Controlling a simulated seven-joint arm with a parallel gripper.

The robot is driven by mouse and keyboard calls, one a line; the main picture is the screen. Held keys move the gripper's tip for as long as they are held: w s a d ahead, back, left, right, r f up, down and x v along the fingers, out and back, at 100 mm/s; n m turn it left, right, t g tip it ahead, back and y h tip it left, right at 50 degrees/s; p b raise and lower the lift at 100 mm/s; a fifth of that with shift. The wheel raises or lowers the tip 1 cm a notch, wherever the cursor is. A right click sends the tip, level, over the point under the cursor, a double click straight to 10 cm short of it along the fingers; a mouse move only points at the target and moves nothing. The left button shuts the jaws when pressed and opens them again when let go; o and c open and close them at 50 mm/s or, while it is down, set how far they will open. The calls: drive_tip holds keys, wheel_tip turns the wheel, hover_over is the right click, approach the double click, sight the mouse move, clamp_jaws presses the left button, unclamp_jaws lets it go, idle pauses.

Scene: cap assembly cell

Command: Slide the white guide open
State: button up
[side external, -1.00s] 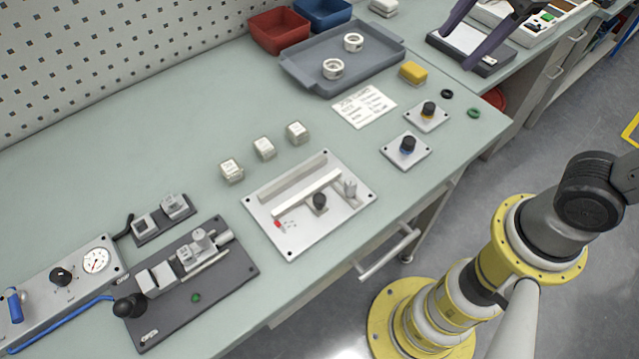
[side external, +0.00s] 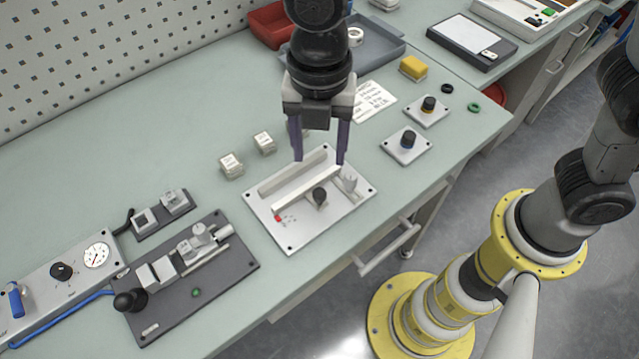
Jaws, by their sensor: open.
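The white guide (side external: 300,193) is a long pale bar on a light metal plate (side external: 292,240). A second, greyer bar (side external: 280,178) lies behind it, roughly parallel, with a gap between them. A black knob (side external: 319,196) stands at the front side of the guide, and a small metal post (side external: 350,182) stands near its right end. A red mark (side external: 278,218) shows by its left end. My gripper (side external: 319,161) points down with its two dark purple fingers apart and empty. It appears above the rear right part of the plate; I cannot tell its exact height.
Small white blocks (side external: 231,164) stand behind the plate. A dark clamp fixture (side external: 200,292) and a gauge panel (side external: 60,280) lie at left. Two knob plates (side external: 407,147) sit at right. A grey tray (side external: 385,42) and red bin (side external: 268,25) are behind my arm.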

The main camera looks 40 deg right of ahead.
sight(319, 193)
wheel_tip(319, 193, down, 10)
drive_tip(key=shift+f, duration=0.25)
drive_tip(key=shift+c, duration=0.2)
clamp_jaws()
